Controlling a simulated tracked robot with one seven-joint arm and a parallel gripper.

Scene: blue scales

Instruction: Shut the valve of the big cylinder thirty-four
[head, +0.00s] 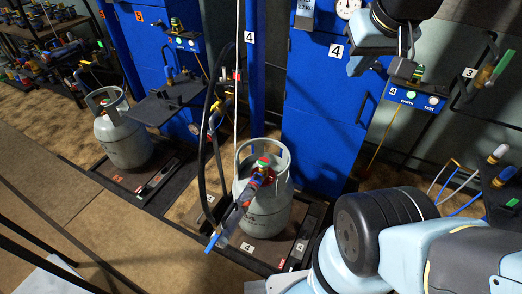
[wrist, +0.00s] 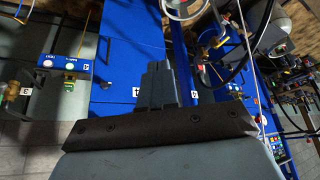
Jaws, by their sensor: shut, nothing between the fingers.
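A grey cylinder (head: 270,215) stands upright on the middle scale, with an open collar around its top. Its valve (head: 263,163), green and red, shows inside the collar, and a filling head with a blue handle (head: 213,242) and a hose leans across its front. I cannot read thirty-four on it. In the wrist view, the collar of a cylinder (wrist: 186,10) shows at the top edge. My gripper (wrist: 158,68) is shut and empty, apart from the cylinder, with the blue cabinet behind it.
The scale platform (head: 298,248) bears a small 4 tag. Another grey cylinder (head: 124,140) stands on a scale at left. A blue cabinet (head: 325,110) and a blue post (head: 256,75) stand behind. Black hoses hang beside the middle cylinder. Tan floor (head: 60,170) is open at left.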

